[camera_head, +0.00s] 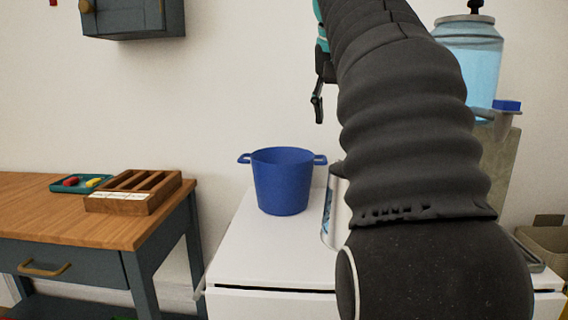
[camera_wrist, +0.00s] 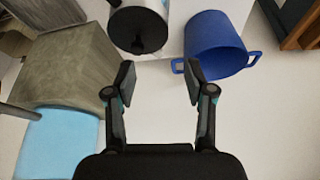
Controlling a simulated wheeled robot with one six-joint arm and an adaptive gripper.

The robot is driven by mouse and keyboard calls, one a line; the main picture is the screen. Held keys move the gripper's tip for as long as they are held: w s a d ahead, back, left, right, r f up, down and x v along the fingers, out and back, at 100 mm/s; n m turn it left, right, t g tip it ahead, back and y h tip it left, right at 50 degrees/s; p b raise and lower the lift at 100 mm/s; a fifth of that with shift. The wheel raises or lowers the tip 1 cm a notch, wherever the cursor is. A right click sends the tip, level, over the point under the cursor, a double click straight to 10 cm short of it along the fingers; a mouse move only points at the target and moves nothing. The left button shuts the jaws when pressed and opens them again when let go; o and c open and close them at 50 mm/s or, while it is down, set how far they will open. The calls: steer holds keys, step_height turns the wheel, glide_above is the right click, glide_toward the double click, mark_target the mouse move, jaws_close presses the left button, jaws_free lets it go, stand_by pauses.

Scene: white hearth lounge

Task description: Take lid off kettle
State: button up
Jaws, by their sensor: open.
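The likely kettle is a white cylindrical vessel (camera_head: 335,208), mostly hidden behind my arm in the head view. In the wrist view its pale body (camera_wrist: 119,4) is at the top edge, partly cut off. A dark round lid with a black knob (camera_wrist: 140,30) sits on it. A blue two-handled pot (camera_head: 282,182) stands to its left on the white cabinet; the pot is at upper right in the wrist view (camera_wrist: 215,45). My gripper (camera_wrist: 159,80) is open and empty, its fingertips apart below the vessel and pot in the picture. In the head view it is partly hidden, high above the cabinet.
The white cabinet top (camera_head: 245,255) is clear in front of the pot. A blue water jar (camera_head: 475,65) stands on a grey block (camera_head: 508,160) at right. A wooden table (camera_head: 60,215) at left holds a slotted wooden box (camera_head: 130,195) and a small tray (camera_head: 62,188).

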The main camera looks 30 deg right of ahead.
steer(key=d+r+m, duration=0.2)
steer(key=d+r, duration=0.1)
steer(key=d, duration=0.1)
steer(key=b+x, duration=0.1)
steer(key=x, duration=0.3)
steer(key=s+b+x, duration=0.1)
steer(key=x, duration=0.3)
steer(key=b+x, duration=0.1)
steer(key=x, duration=0.4)
steer(key=shift+s+f+b, duration=0.2)
steer(key=shift+f+b, duration=0.1)
steer(key=shift+f, duration=0.05)
jaws_close()
